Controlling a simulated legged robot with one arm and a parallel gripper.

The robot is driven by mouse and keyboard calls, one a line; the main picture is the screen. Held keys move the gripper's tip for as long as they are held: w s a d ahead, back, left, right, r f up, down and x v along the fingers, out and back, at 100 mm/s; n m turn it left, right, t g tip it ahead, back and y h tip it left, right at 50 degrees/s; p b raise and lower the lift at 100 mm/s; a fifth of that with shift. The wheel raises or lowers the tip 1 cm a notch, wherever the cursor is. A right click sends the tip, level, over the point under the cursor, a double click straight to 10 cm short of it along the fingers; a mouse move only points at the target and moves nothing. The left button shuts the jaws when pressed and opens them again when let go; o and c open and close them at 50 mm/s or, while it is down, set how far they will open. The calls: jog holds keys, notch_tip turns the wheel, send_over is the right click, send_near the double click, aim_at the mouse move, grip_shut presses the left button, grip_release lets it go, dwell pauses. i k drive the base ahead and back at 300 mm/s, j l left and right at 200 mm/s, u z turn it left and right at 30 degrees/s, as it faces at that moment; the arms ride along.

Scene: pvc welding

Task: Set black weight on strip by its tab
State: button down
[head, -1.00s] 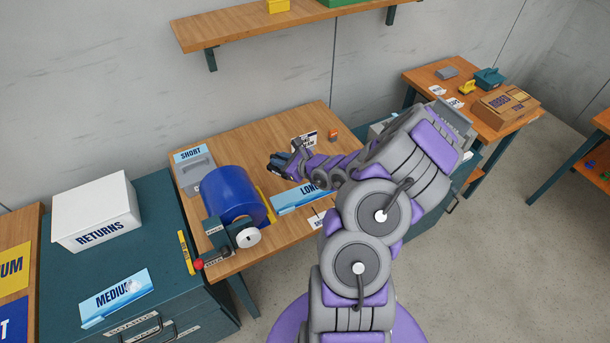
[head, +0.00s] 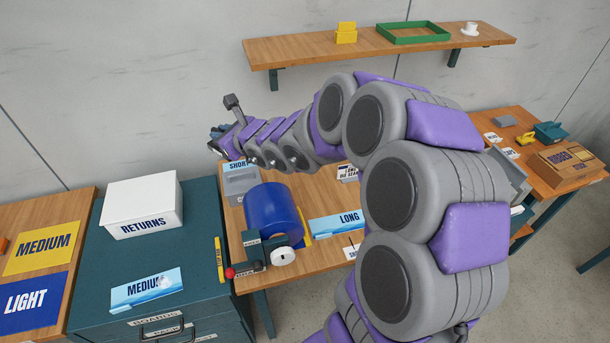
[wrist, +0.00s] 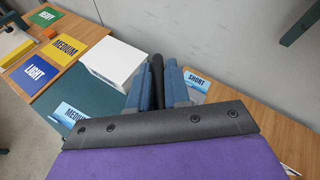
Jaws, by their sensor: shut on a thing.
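My gripper (head: 217,139) is raised above the back left of the wooden workbench in the head view. In the wrist view its blue fingers (wrist: 157,88) are shut on a narrow black piece (wrist: 156,68), which fits the black weight. Its lower part is hidden by the fingers and my wrist, so I cannot make out the tab. A narrow yellow strip (head: 219,259) lies on the teal cabinet's right edge, apart from the gripper. I cannot tell whether this is the task's strip.
A white RETURNS box (head: 143,207) and MEDIUM sign (head: 146,288) sit on the teal cabinet (head: 197,220). A wall shelf (head: 300,53) hangs behind.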

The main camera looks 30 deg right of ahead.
aim_at(334, 225)
jog(key=k+l+u, duration=0.15)
jog(key=l, duration=0.25)
jog(key=k+l+u, duration=0.2)
jog(key=l, duration=0.2)
jog(key=l+u, duration=0.15)
jog(key=l, duration=0.2)
jog(key=k+l+u, duration=0.2)
jog(key=l, duration=0.15)
